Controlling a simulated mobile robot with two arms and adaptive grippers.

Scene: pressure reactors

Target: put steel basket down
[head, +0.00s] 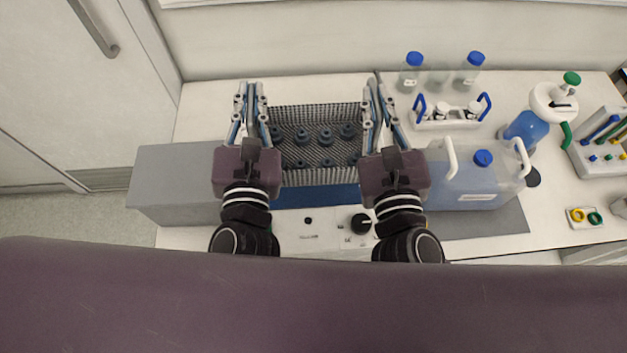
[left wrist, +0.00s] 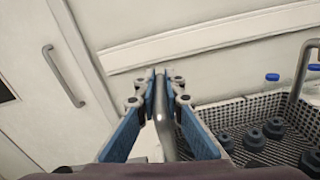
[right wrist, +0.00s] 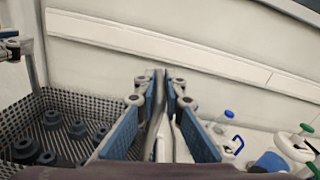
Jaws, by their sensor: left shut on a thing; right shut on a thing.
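The steel basket (head: 320,177) is a perforated mesh tray in the middle of the head view, holding several dark stepped parts (head: 326,137). It looks about level. My left gripper (head: 250,90) is shut on its left handle, a steel bar that shows between the fingers in the left wrist view (left wrist: 163,125). My right gripper (head: 374,85) is shut on its right handle, which shows between the fingers in the right wrist view (right wrist: 159,130). The basket's underside is hidden, so I cannot tell whether it touches anything below.
A white control panel with a black knob (head: 361,223) and a blue strip lie in front of the basket. A grey box (head: 170,185) stands left. A blue-liquid canister (head: 470,188), bottles (head: 411,75) and a small rack (head: 450,124) stand right. The wall is behind.

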